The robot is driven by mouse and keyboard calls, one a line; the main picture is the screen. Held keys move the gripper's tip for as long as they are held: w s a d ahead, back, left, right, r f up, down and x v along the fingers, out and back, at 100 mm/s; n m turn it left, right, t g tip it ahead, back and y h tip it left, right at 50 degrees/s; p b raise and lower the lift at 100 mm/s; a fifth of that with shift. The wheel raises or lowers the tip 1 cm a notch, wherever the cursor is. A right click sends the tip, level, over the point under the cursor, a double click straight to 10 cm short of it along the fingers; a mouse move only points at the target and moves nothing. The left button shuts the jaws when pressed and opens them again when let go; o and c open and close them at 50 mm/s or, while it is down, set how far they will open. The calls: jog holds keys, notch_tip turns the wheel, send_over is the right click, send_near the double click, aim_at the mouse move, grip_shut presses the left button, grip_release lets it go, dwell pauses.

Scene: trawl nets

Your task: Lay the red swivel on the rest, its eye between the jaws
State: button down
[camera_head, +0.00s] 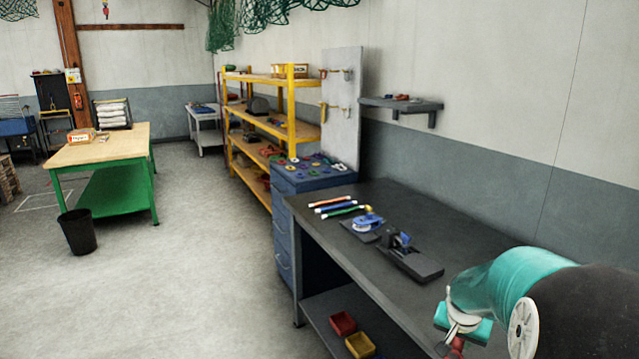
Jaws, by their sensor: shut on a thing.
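My gripper (455,335) is at the bottom right, in front of the dark bench's near edge. It is shut on a small red thing (457,345), which looks like the red swivel. Only a little red shows, and its eye cannot be made out. A black fixture with a long flat base (425,268) and small upright parts with some blue (402,240) lies on the bench. It looks like the rest with the jaws. It is up and left of my gripper, well apart from it. The gap between the jaws is too small to tell.
A blue and white round thing (367,223) and several coloured sticks (336,207) lie farther back on the bench (470,235). A red bin (342,323) and a yellow bin (359,345) sit on its lower shelf. The bench top right of the fixture is clear.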

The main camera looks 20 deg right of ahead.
jog(key=w+a+f+n+y, duration=0.1)
jog(key=w+a+f+n, duration=0.2)
jog(key=w+a, duration=0.3)
jog(key=w+a+f+n+t+y, duration=0.1)
jog(key=w+a+f+n, duration=0.3)
jog(key=a, duration=1.2)
jog(key=w+a+f+n+y, duration=0.1)
jog(key=w+a+f+n, duration=0.2)
jog(key=w+a+f, duration=0.3)
jog(key=w+a, duration=0.3)
jog(key=a, duration=0.2)
jog(key=shift+w+a+t+y, duration=0.2)
jog(key=shift+w+t+y, duration=0.1)
jog(key=shift+w, duration=0.05)
jog(key=shift+s+f, duration=0.1)
